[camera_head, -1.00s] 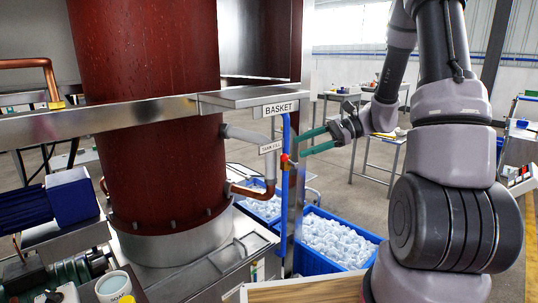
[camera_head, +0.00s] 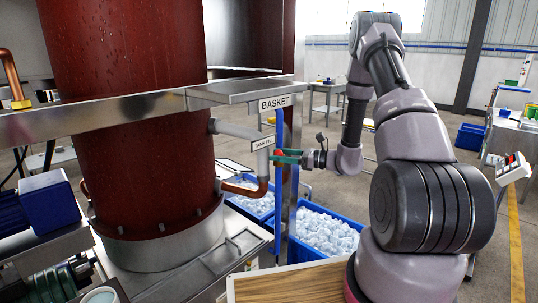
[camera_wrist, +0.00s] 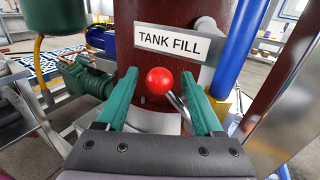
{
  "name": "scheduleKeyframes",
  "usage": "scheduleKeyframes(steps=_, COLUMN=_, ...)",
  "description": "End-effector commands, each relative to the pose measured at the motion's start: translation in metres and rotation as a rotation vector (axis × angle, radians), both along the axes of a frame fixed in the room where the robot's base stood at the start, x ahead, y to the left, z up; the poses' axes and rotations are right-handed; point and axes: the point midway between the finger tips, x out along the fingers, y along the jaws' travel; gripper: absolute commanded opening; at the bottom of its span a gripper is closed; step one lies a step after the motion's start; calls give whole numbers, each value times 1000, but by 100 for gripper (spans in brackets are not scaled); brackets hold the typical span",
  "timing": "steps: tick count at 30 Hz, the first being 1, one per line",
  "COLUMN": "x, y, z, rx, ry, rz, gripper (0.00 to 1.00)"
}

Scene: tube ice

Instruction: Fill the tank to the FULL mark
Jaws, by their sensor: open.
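The TANK FILL label (camera_wrist: 167,43) hangs on the pipework in front of the dark red tank (camera_wrist: 130,80); in the head view the label (camera_head: 263,143) sits on the grey pipe beside the tank (camera_head: 125,90). A red ball knob (camera_wrist: 160,81) on a metal lever stands just below the label. My gripper (camera_wrist: 162,95) is open, its green fingers on either side of the knob. In the head view my gripper (camera_head: 285,156) reaches from the right to the valve, and its fingers partly hide the red knob. No FULL mark can be made out.
A blue post (camera_head: 279,185) stands close beside the fingers, also in the wrist view (camera_wrist: 237,45). A BASKET sign (camera_head: 275,103) is on the steel ledge above. Blue crates of ice (camera_head: 325,232) stand below. A wooden board (camera_head: 290,284) is in front.

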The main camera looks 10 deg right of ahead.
Motion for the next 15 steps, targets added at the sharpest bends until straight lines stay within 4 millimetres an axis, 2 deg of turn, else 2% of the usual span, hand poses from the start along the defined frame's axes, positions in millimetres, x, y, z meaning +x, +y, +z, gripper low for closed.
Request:
scheduleKeyframes(steps=1, x=3, y=9, z=0, rx=0, ry=-1, rz=4, gripper=69)
scheduleKeyframes(steps=6, x=13, y=28, z=0, rx=-1, ry=0, rz=3, gripper=69)
scheduleKeyframes(steps=15, x=17, y=35, z=0, rx=-1, ry=0, rz=1, gripper=69)
